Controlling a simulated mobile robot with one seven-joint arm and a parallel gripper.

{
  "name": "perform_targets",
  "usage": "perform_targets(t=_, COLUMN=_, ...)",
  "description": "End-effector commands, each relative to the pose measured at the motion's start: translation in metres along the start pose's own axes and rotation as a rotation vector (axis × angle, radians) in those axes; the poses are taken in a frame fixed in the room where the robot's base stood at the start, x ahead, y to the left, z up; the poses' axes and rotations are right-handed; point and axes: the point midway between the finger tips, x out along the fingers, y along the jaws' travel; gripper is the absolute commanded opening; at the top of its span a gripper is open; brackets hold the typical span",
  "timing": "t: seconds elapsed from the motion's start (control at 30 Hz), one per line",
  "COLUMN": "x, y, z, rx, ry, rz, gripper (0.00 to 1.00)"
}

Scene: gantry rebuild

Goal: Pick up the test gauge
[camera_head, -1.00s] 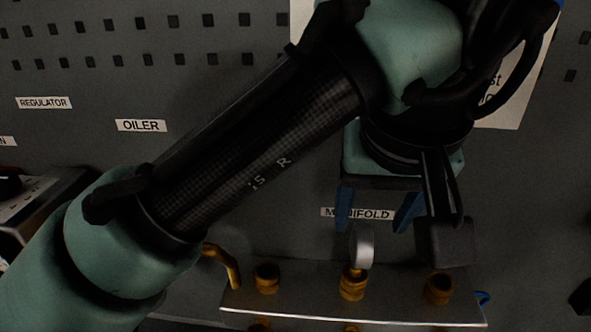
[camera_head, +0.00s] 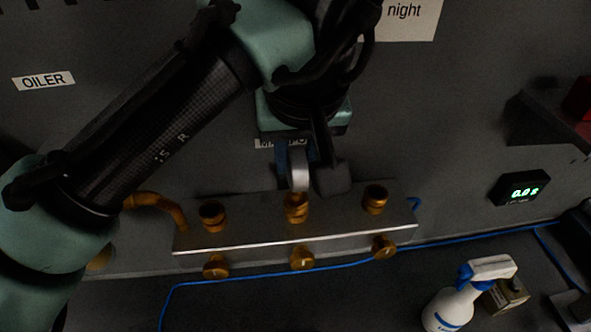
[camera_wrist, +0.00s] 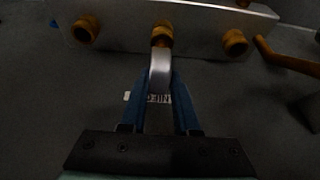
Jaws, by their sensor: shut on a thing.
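The test gauge (camera_head: 299,168) is a small pale grey round body, seen nearly edge-on. It stands upright at the middle top brass fitting (camera_head: 297,209) of the manifold (camera_head: 245,232). My gripper (camera_wrist: 160,76) has its two blue fingers shut on the gauge, one on each side. In the wrist view the gauge (camera_wrist: 160,68) sits between the fingertips, in line with the middle fitting. It looks still seated at the fitting; I cannot see a gap. The gauge's face is hidden.
Brass fittings flank the gauge at left (camera_head: 213,215) and right (camera_head: 375,198), with valves below. A bent brass pipe (camera_head: 158,204) is at the left end. A blue hose (camera_head: 340,265) runs beneath. A spray bottle (camera_head: 463,296) and a green-lit display (camera_head: 521,189) are at right.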

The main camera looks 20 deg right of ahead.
Motion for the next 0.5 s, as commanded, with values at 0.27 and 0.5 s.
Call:
perform_targets(t=0.27, x=-0.0007, y=0.0, z=-0.0005, rx=0.0, ry=0.002, rz=0.0, gripper=0.0)
perform_targets(t=0.5, x=-0.0032, y=0.0002, z=-0.0018, rx=0.0, ry=0.003, rz=0.0, gripper=0.0)
